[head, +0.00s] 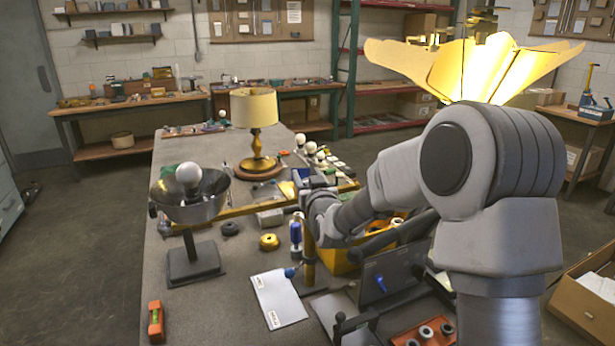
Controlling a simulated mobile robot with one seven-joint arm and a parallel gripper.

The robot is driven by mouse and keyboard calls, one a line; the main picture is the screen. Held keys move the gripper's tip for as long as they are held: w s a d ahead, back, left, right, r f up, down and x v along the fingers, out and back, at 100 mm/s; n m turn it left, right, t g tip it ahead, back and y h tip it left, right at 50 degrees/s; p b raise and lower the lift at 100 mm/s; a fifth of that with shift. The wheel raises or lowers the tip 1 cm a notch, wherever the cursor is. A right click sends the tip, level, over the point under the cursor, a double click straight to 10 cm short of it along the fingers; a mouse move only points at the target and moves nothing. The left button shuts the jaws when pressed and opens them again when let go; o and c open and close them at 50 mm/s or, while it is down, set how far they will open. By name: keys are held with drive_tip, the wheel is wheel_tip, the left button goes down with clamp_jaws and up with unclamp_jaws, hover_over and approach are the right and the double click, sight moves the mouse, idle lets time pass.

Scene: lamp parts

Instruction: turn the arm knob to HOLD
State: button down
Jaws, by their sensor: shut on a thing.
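My gripper (310,210) is at the end of my arm, close to the top of an upright brass post (308,265) right of the table's middle. My wrist covers most of the fingers. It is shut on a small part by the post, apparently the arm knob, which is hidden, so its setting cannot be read. A blue knob (290,272) sticks out low on the post's left side. A white card (278,298) with small labels lies in front, its print too small to read.
A metal bowl lamp (190,205) on a square base stands left. A shaded brass lamp (257,125) stands behind. A dark panel (385,275) with a blue knob and a red tray (425,330) lie right. An orange level (156,320) lies front left. The table's left front is mostly clear.

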drive_tip(key=shift+f+m+h+b, duration=0.1)
drive_tip(key=shift+m+h+b, duration=0.25)
drive_tip(key=shift+b, duration=0.2)
drive_tip(key=shift+m+h+b, duration=0.55)
drive_tip(key=shift+h, duration=0.3)
drive_tip(key=m+h, duration=0.2)
drive_tip(key=h, duration=0.1)
drive_tip(key=shift+d+h, duration=0.3)
drive_tip(key=shift+d, duration=0.05)
drive_tip(key=m+h, duration=0.1)
drive_tip(key=m+h+p, duration=0.1)
drive_tip(key=h, duration=0.1)
drive_tip(key=m+g+h+p, duration=0.1)
drive_tip(key=shift+s+d+r, duration=0.1)
drive_tip(key=shift+d+r, duration=0.2)
drive_tip(key=shift+d, duration=0.05)
drive_tip(key=shift+s+d+f+m+g+h+p, duration=0.1)
drive_tip(key=shift+d+m+g+h+p, duration=0.1)
drive_tip(key=shift+m+g+h+p, duration=0.5)
drive_tip(key=shift+s+d+r+m+g+h+p, duration=0.1)
drive_tip(key=shift+d+m+g+h+p, duration=0.3)
drive_tip(key=shift+h, duration=0.65)
drive_tip(key=shift+s+a+f+m+g+h+p, duration=0.1)
drive_tip(key=shift+m+g+h+p, duration=0.25)
drive_tip(key=shift+m+h, duration=0.45)
drive_tip(key=shift+d+g+h, duration=0.1)
drive_tip(key=shift+g+h, duration=0.15)
drive_tip(key=shift+c, duration=1.3)
unclamp_jaws()
drive_tip(key=shift+f, duration=0.1)
